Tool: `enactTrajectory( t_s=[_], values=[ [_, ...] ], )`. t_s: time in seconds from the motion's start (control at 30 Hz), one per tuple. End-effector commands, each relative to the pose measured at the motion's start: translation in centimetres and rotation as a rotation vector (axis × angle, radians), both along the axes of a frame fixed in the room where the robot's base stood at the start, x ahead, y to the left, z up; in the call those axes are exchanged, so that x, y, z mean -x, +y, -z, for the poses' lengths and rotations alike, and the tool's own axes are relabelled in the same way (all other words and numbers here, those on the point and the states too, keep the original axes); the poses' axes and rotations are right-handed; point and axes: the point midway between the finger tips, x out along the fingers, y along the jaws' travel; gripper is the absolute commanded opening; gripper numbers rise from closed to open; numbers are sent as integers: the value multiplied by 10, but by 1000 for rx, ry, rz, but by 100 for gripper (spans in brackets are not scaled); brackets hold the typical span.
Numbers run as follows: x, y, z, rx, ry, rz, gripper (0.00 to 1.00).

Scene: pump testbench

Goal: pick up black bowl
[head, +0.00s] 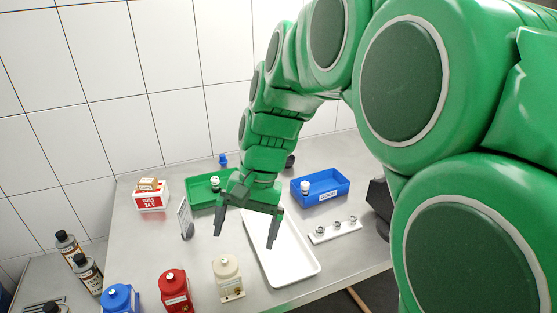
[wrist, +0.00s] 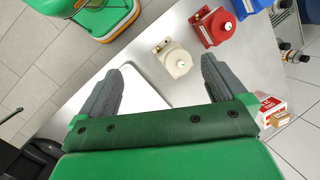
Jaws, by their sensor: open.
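I cannot make out a black bowl for certain in either view. A small dark object (head: 290,160) shows behind my arm near the back of the bench, too little of it to tell its shape. My gripper (head: 245,235) is open and empty, pointing down above the bench by the left edge of the white tray (head: 301,280). In the wrist view my gripper's two fingers (wrist: 168,65) are spread apart with nothing between them; the cream pump (wrist: 172,60) shows beyond them.
A green bin (head: 199,194) and a blue bin (head: 322,188) stand farther back. Red (head: 173,290) and blue (head: 119,299) pumps stand front left, a red-white box (head: 150,197) behind them. A white strip with several small parts (head: 335,231) lies right of the tray. Bottles (head: 70,247) stand far left.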

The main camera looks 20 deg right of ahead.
Motion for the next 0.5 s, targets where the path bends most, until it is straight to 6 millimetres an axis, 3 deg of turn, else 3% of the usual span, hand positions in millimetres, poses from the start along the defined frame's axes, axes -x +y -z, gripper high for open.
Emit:
enactTrajectory(
  t_s=[0.5],
  values=[
    [-130, -12, -7, -178, 72, 328, 98]
  ],
)
